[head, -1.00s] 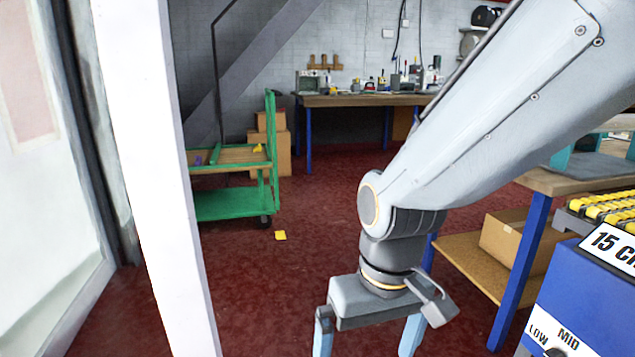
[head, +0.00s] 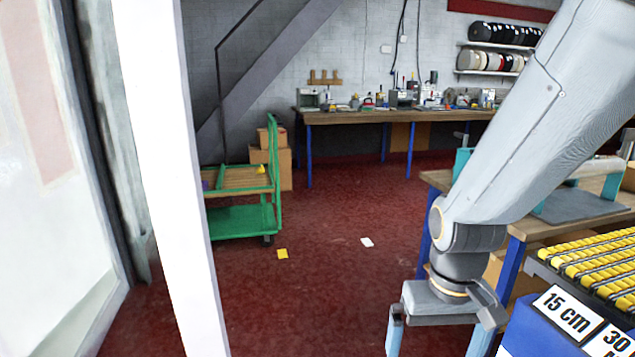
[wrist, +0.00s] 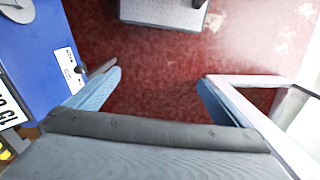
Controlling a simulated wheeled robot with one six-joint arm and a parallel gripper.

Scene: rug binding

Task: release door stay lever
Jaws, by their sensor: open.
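I cannot make out a door stay lever in either view. A pale door or panel (head: 45,200) stands at the far left of the head view, with a white post (head: 165,180) in front of it. My gripper (head: 437,338) hangs downward at lower right, open and empty, beside the blue machine. In the wrist view my gripper (wrist: 160,78) shows its two blue fingers wide apart, with red floor between them. A small grey part (wrist: 101,68) shows by the left finger; I cannot tell what it is.
The blue machine (head: 535,340) with yellow rollers (head: 600,262) and a wooden workbench (head: 440,180) stand right. A green cart (head: 240,222) stands left of centre. A yellow piece (head: 282,254) and a white piece (head: 367,242) lie on the otherwise open red floor.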

